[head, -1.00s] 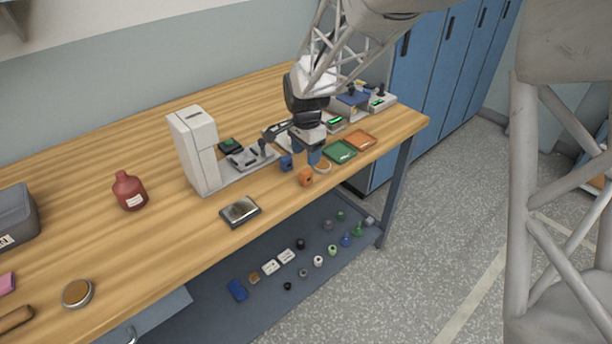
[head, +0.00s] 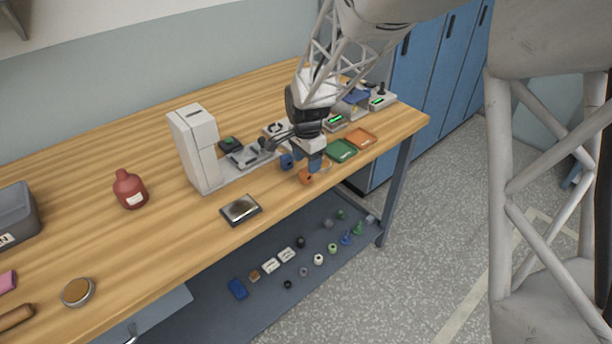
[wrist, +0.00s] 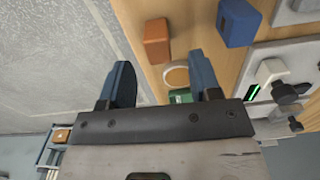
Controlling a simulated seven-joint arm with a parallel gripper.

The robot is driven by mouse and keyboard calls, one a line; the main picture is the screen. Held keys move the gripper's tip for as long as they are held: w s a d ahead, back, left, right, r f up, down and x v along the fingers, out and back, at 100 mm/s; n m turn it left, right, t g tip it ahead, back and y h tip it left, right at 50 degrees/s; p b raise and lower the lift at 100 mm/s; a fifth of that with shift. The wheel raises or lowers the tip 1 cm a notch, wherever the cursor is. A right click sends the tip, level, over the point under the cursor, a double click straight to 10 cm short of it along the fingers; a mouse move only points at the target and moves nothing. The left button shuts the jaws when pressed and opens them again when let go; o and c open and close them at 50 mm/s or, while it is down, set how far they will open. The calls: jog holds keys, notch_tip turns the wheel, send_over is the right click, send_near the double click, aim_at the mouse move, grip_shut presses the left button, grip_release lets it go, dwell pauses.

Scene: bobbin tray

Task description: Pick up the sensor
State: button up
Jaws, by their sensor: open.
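I cannot tell for sure which thing is the sensor. A small orange block (head: 306,178) with a dark hole stands near the table's front edge, and a similar blue block (head: 287,161) stands behind it to the left. In the wrist view the orange block (wrist: 157,40) lies beyond my fingertips and the blue block (wrist: 238,22) lies to the right. My gripper (head: 315,165) is low over the table by the orange block, which it partly overlaps. In the wrist view its blue fingers (wrist: 162,75) are apart, with nothing held between them.
A round pale-rimmed disc (wrist: 177,77) shows between the fingers. Green (head: 341,151) and orange (head: 361,138) trays lie to the right. A white machine (head: 196,150) stands left, with a dark-framed plate (head: 241,209) in front. The table's front edge is close.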

jog(key=shift+d+f, duration=0.1)
jog(key=shift+f, duration=2.15)
jog(key=c, duration=1)
jog(key=shift+r, duration=0.2)
jog(key=shift+r, duration=0.5)
jog(key=shift+s+d+r, duration=0.1)
jog(key=shift+s+r, duration=0.1)
jog(key=shift+r, duration=0.4)
jog(key=shift+s+r, duration=0.2)
jog(key=shift+r, duration=0.35)
jog(key=s+d, duration=0.2)
jog(key=s, duration=0.5)
jog(key=s+d+r, duration=0.1)
jog(key=s+d, duration=0.2)
jog(key=s, duration=0.4)
jog(key=shift+s+r, duration=0.15)
jog(key=shift+s, duration=0.05)
